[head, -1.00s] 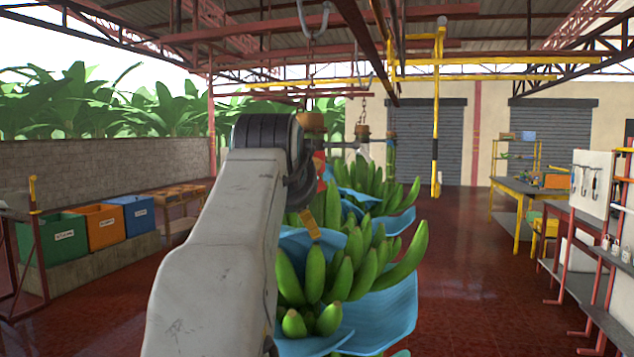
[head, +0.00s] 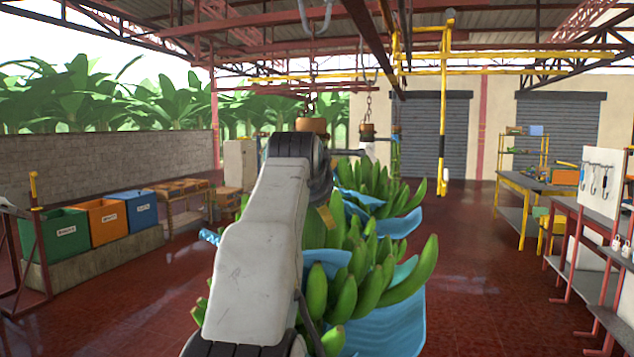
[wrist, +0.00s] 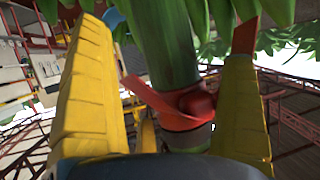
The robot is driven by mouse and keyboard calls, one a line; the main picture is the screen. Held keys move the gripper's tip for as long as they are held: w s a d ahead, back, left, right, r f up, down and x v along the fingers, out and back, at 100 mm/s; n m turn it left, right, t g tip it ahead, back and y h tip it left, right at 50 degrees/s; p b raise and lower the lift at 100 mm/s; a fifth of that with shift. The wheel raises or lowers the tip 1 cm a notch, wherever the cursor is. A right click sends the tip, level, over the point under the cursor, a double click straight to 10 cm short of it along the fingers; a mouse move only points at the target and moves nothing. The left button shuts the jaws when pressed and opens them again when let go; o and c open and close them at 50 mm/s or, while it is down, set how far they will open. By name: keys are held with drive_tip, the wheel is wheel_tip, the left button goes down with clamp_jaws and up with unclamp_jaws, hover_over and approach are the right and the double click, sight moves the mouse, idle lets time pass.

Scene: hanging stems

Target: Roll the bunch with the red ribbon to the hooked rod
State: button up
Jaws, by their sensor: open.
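The red ribbon (wrist: 185,108) is tied around a thick green stem (wrist: 165,50) in the wrist view. My gripper (wrist: 168,42) is open, with one yellow finger on each side of that stem; I cannot tell whether either touches it. In the head view the near green banana bunch (head: 345,290) hangs with blue sheets, partly behind my arm, which hides the ribbon and gripper there. A yellow rod (head: 443,110) hangs upright beyond, right of the bunches, with a rounded top and dark bands low down; it appears to be the hooked rod.
A second bunch (head: 370,185) hangs close behind the near one, also with blue sheets. Overhead runs a dark rail (head: 360,30). Coloured bins (head: 100,215) stand left; a workbench (head: 530,185) and a tool rack (head: 600,185) stand right. Red floor between is clear.

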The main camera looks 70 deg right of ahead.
sight(316, 223)
drive_tip(key=d, duration=0.1)
drive_tip(key=d+p, duration=0.1)
drive_tip(key=d, duration=0.1)
drive_tip(key=shift+w+d+r+p, duration=0.15)
drive_tip(key=shift+w+d+p, duration=0.1)
drive_tip(key=shift+w+p, duration=0.1)
drive_tip(key=shift+p+x, duration=0.35)
drive_tip(key=shift+x, duration=0.4)
drive_tip(key=shift+c, duration=0.3)
